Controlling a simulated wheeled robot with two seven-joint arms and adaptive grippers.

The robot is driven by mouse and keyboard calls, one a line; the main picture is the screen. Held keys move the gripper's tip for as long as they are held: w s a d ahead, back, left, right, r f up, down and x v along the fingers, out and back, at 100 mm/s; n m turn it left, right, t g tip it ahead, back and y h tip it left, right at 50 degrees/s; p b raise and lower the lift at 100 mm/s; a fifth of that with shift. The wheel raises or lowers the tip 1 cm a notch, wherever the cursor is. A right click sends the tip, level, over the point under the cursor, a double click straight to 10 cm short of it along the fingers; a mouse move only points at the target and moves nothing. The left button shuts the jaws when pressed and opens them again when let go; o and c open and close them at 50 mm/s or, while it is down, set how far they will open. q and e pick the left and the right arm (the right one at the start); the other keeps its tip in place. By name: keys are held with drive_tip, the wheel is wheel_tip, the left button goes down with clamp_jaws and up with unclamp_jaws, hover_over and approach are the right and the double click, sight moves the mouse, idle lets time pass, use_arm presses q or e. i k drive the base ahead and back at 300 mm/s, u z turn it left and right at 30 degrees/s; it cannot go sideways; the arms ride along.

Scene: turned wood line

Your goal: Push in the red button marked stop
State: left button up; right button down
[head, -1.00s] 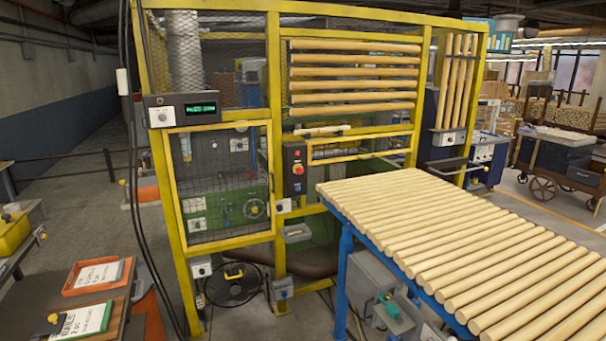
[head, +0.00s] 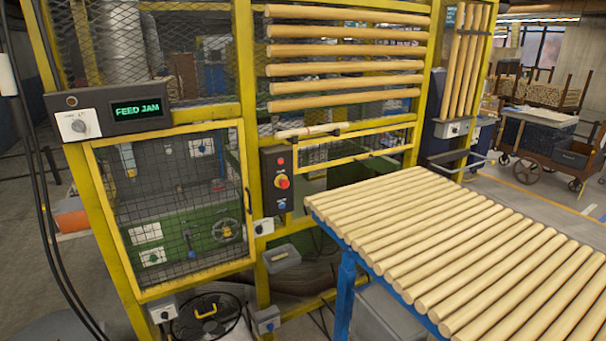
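A dark control box (head: 276,179) is fixed to a yellow post of the machine frame, left of the roller table. On it is a red button (head: 282,182) with a yellow surround, with a small red part above it and a blue button (head: 282,206) below. Any marking on the buttons is too small to read. Neither of my grippers is in the head view.
A display (head: 138,110) on the frame reads "FEED JAM", with a knob beside it. A closed mesh door (head: 172,200) is below. A table of wooden rods (head: 450,245) fills the right front. A cart (head: 545,140) stands behind.

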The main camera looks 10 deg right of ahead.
sight(284, 184)
drive_tip(key=u, duration=0.2)
drive_tip(key=i, duration=1.15)
drive_tip(key=u, duration=0.25)
